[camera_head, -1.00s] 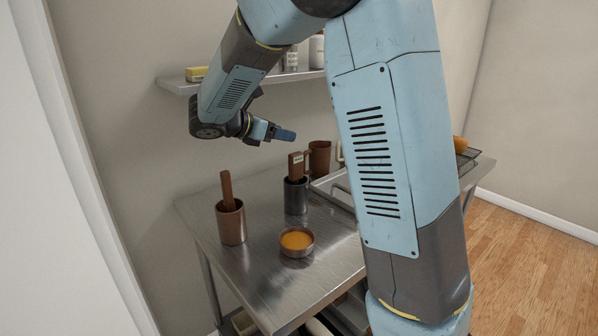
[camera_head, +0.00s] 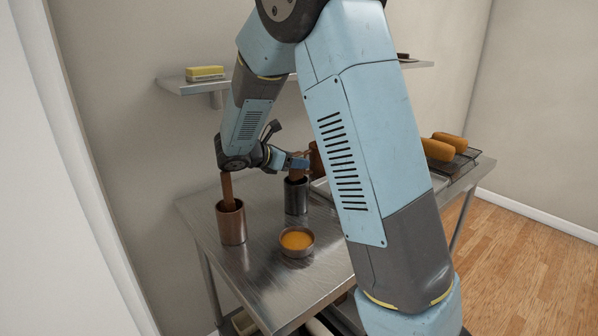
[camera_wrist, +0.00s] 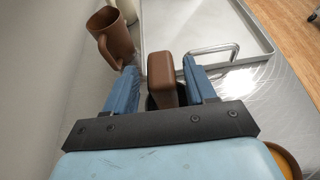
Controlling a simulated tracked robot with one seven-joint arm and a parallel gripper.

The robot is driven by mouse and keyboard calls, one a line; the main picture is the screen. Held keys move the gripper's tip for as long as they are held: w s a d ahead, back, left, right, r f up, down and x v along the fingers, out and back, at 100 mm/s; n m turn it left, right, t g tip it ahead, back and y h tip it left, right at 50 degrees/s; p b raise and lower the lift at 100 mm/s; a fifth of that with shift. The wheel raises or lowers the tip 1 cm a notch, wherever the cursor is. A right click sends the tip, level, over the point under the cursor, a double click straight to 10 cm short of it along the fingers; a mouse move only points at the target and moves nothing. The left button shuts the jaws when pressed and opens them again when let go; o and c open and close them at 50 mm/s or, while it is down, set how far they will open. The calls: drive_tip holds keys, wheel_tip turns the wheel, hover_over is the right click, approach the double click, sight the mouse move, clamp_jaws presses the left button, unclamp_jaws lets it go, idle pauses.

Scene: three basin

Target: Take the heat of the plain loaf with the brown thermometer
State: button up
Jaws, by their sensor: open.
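A brown upright handle (camera_head: 296,174) stands in a dark metal cup (camera_head: 296,198). A second brown handle (camera_head: 227,190) stands in a brown cup (camera_head: 231,226) to its left. I cannot tell from shape alone which is the thermometer. My gripper (camera_head: 300,163) is at the handle in the dark cup. In the wrist view that handle (camera_wrist: 162,80) stands between the open blue fingers of my gripper (camera_wrist: 160,74), with a gap visible on each side. Two brown loaves (camera_head: 437,150) (camera_head: 450,140) lie at the right; which is plain is unclear.
A wire rack (camera_head: 466,160) is under the loaves. A bowl of orange liquid (camera_head: 296,241) stands on the steel table (camera_head: 262,270). A brown mug (camera_wrist: 111,36) and a metal tray (camera_wrist: 200,20) are just beyond my gripper. A wall shelf (camera_head: 184,87) holds a yellow block (camera_head: 205,73).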

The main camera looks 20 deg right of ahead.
drive_tip(key=shift+x, duration=1.2)
drive_tip(key=shift+c, duration=0.3)
clamp_jaws()
wheel_tip(320, 180, up, 10)
drive_tip(key=shift+r, duration=0.1)
